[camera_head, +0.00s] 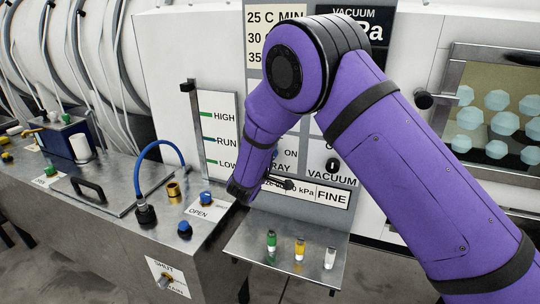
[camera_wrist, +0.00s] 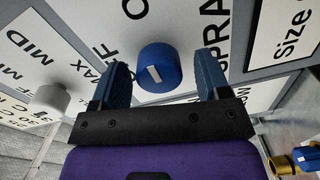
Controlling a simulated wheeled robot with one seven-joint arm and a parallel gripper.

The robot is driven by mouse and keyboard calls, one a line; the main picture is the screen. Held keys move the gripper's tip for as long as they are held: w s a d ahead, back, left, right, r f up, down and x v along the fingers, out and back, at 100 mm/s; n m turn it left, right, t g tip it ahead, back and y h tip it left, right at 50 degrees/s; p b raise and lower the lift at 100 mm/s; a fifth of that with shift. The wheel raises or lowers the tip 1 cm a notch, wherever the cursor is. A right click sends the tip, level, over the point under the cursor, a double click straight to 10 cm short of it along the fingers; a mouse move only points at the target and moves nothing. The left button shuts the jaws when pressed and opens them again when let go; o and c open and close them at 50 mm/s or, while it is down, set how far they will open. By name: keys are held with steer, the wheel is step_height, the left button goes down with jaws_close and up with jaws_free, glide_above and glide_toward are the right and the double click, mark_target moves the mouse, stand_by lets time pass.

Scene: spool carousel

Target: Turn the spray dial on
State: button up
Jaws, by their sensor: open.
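The spray dial (camera_wrist: 158,68) is a round blue knob with a short white mark on its face. It stands on the white panel beside lettering that reads "SPRA" in the wrist view. My gripper (camera_wrist: 164,58) is open, with one finger on each side of the dial. Gaps show between the fingers and the knob, so I see no grip on it. In the head view my gripper (camera_head: 284,183) is low at the panel, below the partly covered "ON" and "RAY" lettering.
A black vacuum dial (camera_head: 331,165) is right of my gripper. A white knob (camera_wrist: 50,97) shows at left in the wrist view. Below, a metal shelf (camera_head: 255,247) holds green, yellow and white vials. A blue hose (camera_head: 152,150) arches over the bench at left.

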steer(key=v, duration=0.9)
steer(key=shift+s, duration=0.3)
steer(key=s+d+r+m+g+h, duration=0.1)
steer(key=s+d+r+m+g, duration=0.25)
steer(key=d+r, duration=0.45)
steer(key=s+d+r+m+g+h, duration=0.2)
steer(key=s+d+r+g, duration=0.15)
steer(key=d, duration=0.75)
steer(key=s+d+r+m+g+h, duration=0.1)
steer(key=s+d+r+m+g, duration=0.25)
steer(key=d+r, duration=0.45)
steer(key=s+d+r+m+y, duration=0.1)
steer(key=s+d+y, duration=0.1)
steer(key=s, duration=0.6)
steer(key=s+d+r+m+y, duration=0.1)
steer(key=s+d+y, duration=0.2)
steer(key=s, duration=0.5)
steer(key=s+d+r+m+y, duration=0.1)
steer(key=s+d+y, duration=0.2)
steer(key=s, duration=0.6)
steer(key=shift+d+r+g+y, duration=0.25)
steer(key=shift+r+g+y, duration=0.15)
steer(key=shift+y, duration=0.6)
